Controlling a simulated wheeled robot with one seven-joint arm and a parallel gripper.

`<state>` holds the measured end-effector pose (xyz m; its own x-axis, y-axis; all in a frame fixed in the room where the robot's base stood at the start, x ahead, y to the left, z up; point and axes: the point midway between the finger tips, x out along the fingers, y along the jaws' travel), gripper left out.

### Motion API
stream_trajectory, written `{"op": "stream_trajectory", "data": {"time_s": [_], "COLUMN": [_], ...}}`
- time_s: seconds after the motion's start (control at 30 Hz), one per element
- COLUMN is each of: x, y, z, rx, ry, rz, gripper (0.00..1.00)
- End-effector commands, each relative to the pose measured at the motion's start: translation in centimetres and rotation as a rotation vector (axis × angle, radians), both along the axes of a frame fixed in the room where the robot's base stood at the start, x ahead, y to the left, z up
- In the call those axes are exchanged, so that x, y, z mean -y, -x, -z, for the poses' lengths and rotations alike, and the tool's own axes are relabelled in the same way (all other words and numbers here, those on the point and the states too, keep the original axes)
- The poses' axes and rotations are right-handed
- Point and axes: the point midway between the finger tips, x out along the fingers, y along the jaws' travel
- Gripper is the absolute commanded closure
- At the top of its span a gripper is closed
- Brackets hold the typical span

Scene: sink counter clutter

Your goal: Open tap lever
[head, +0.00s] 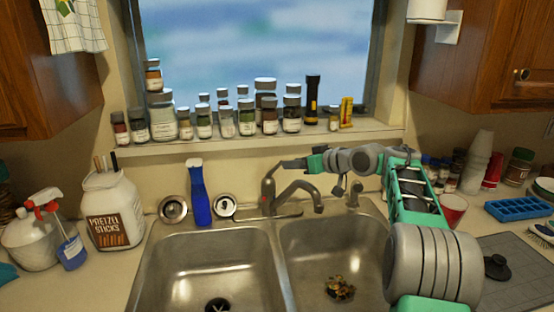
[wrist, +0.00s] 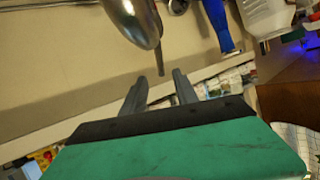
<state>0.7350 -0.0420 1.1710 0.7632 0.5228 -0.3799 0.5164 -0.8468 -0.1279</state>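The metal tap (head: 268,192) stands behind the double sink, its spout curving to the right over the right basin. In the wrist view the tap's rounded metal body (wrist: 132,18) hangs at the top, and a thin lever rod (wrist: 159,60) points from it toward my fingers. My gripper (head: 283,165) is at the top of the tap, reaching in from the right. In the wrist view my gripper (wrist: 160,75) is open, with a gap between its two dark fingers. The rod's tip lies just ahead of that gap; I cannot tell whether anything touches. The lever is small and partly hidden in the head view.
Jars (head: 245,118) line the windowsill above my gripper. Food scraps (head: 339,288) lie in the right basin (head: 310,250). The left basin (head: 205,265) looks clear.

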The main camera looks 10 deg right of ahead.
Motion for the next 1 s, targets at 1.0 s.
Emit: {"op": "stream_trajectory", "data": {"time_s": [1.0], "x": [-4.0], "y": [-5.8], "z": [2.9], "rx": [-0.001], "ry": [0.001], "rz": [0.0], "gripper": [0.86]}}
